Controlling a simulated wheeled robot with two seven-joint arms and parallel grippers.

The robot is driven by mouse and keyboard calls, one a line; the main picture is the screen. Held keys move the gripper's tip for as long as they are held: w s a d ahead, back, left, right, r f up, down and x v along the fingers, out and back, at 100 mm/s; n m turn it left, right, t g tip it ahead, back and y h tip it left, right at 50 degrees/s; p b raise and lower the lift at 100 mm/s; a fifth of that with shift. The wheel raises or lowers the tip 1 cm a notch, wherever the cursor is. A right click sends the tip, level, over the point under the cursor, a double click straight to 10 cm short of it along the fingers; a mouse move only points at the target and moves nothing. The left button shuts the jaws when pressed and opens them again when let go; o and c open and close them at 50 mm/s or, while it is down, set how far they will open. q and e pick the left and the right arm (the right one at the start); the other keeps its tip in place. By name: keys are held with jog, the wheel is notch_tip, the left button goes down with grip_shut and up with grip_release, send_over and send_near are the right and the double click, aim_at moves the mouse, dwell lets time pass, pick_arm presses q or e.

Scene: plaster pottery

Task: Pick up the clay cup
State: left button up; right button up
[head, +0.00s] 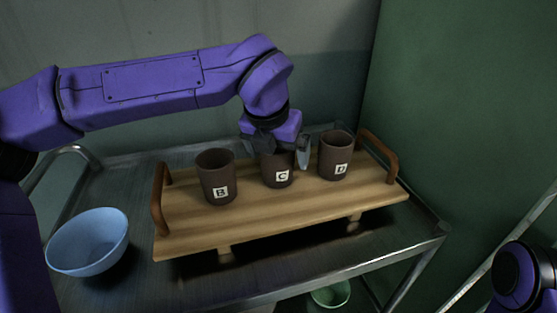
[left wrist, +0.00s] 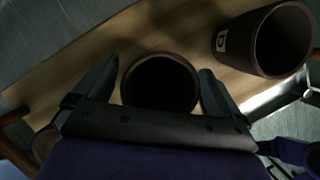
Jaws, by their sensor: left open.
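Three dark brown clay cups stand upright in a row on a wooden tray (head: 290,220): cup B (head: 217,180), cup C (head: 277,178) and cup D (head: 336,158). My left gripper (head: 282,150) is open and lowered from above at cup C, hiding part of its rim. In the left wrist view, the two fingers of the left gripper (left wrist: 160,82) lie on either side of a round cup opening (left wrist: 160,85). Whether they touch its wall cannot be told. Another labelled cup (left wrist: 266,42) stands at upper right there. My right gripper is out of view.
The tray has raised brown end handles (head: 158,200) and stands on a metal cart (head: 120,180). A light blue bowl (head: 88,243) sits on the cart at left. A green bowl (head: 330,293) is lower down. A green wall (head: 460,100) rises at right.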

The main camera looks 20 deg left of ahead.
pick_arm(q)
jog(key=shift+f, duration=0.2)
jog(key=shift+s+r, duration=0.1)
jog(key=shift+s, duration=0.2)
jog(key=shift+w, duration=0.15)
jog(key=c, duration=1.2)
